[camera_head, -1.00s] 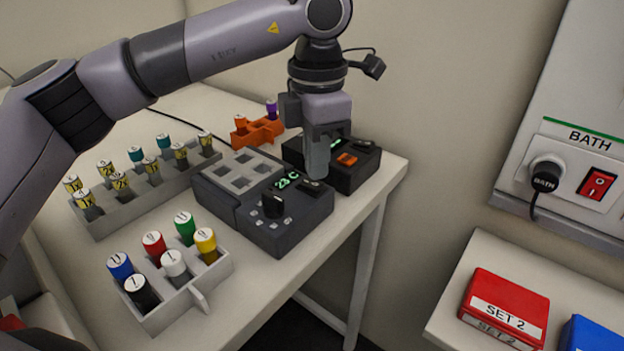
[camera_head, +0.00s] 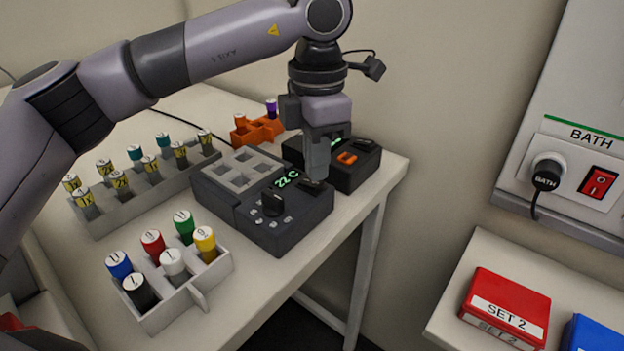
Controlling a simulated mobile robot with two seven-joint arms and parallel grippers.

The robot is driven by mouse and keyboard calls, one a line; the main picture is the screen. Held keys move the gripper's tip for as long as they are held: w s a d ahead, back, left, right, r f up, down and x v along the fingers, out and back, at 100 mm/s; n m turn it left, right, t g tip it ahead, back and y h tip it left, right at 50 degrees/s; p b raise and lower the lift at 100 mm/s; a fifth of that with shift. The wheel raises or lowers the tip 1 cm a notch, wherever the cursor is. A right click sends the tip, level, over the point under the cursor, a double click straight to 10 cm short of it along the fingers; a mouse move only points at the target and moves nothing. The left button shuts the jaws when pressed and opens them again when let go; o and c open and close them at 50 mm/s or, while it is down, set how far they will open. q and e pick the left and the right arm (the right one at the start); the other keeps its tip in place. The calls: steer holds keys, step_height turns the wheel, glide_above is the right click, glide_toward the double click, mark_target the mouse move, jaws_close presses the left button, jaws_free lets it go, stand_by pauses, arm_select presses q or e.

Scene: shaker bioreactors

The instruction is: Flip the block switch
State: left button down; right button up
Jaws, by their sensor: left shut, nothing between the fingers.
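The dark block (camera_head: 262,222) stands on the table with a grey grid of square wells on top. Its green display (camera_head: 287,179) reads 22 C, and a black knob (camera_head: 273,204) sits in front of it. The small dark block switch (camera_head: 311,187) is at the block's right end, partly hidden by my fingers. My left gripper (camera_head: 317,176) points down with its fingers shut and empty. Its tips are at the switch; I cannot tell whether they touch it. My right gripper is not in view.
A second dark device (camera_head: 352,176) stands close behind the fingers, near an orange rack (camera_head: 258,133). A long vial rack (camera_head: 120,213) and a rack of coloured caps (camera_head: 190,295) fill the left. The wall panel (camera_head: 560,130) is clear of the arm.

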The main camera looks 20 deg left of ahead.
mark_target(316, 183)
arm_select(q)
steer(key=shift+f+b, duration=0.5)
steer(key=shift+f, duration=0.3)
steer(key=shift+r, duration=0.1)
steer(key=shift+r+p, duration=2.7)
steer(key=shift+r, duration=0.75)
